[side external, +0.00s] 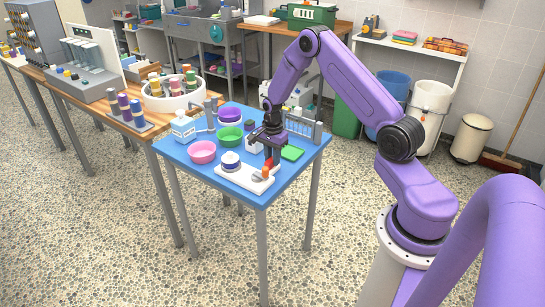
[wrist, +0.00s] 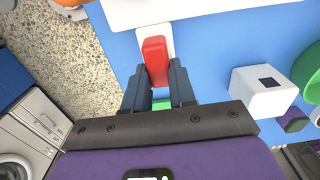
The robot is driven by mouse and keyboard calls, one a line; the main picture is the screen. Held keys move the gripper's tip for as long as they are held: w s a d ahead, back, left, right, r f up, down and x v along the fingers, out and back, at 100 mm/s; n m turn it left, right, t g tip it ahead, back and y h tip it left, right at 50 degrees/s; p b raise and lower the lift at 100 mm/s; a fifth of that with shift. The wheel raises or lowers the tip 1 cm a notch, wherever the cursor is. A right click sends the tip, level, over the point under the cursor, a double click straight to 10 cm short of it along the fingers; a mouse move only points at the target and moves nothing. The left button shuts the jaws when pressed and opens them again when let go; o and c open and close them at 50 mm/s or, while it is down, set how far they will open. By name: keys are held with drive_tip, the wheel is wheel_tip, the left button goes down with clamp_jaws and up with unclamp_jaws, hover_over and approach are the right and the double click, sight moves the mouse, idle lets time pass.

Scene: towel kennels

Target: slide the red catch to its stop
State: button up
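The red catch (wrist: 155,58) is a small upright red block on a white base, at the top centre of the wrist view. In the side external view the red catch (side external: 268,163) shows at the right end of the white board (side external: 236,178) on the blue table. My gripper (wrist: 158,72) points down at it, with one dark finger on each side. The fingers are close together, and the catch fills the gap between them. In the side external view my gripper (side external: 271,157) partly covers the catch. The stop cannot be made out.
A pink bowl (side external: 203,152), green bowl (side external: 230,136) and purple bowl (side external: 230,115) stand left and behind. A white box (wrist: 263,92) is close beside my gripper; a green pad (side external: 292,153) lies right.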

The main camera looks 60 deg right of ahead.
sight(266, 163)
clamp_jaws()
drive_tip(key=shift+a, duration=1.8)
drive_tip(key=o, duration=0.7)
unclamp_jaws()
drive_tip(key=shift+a, duration=0.1)
drive_tip(key=shift+o, duration=0.2)
drive_tip(key=shift+r, duration=0.15)
wheel_tip(266, 163, up, 17)
drive_tip(key=shift+r, duration=0.1)
